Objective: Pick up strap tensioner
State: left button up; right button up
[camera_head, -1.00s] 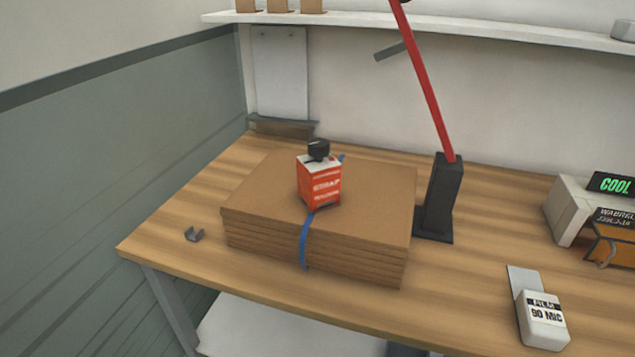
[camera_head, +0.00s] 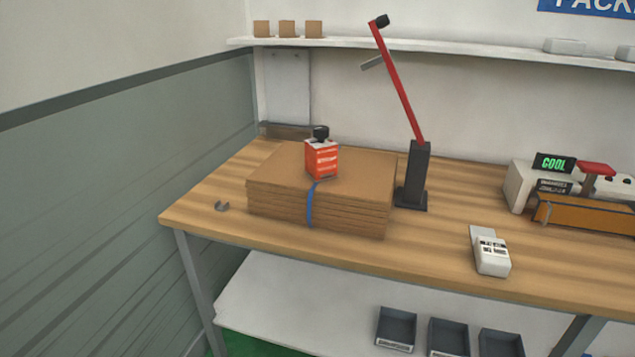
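An orange-red box-shaped device with a black knob on top and white lettering, seemingly the strap tensioner (camera_head: 321,160), stands upright on a stack of flat brown cardboard (camera_head: 280,190) at the left of the wooden table. A blue strap (camera_head: 310,205) runs down the front of the stack from below the device. Neither of my grippers shows in the head view.
A black stand with a red lever (camera_head: 400,95) is right of the stack. A small grey clip (camera_head: 222,206) lies left of it. A white film device (camera_head: 490,252) and a machine with a green "COOL" display (camera_head: 553,163) are further right. Grey bins (camera_head: 397,328) sit on the lower shelf.

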aim_at(320, 159)
jog(key=z, duration=1.75)
jog(key=k, duration=0.1)
jog(key=u, duration=2.65)
jog(key=i, duration=1)
jog(key=z, duration=0.2)
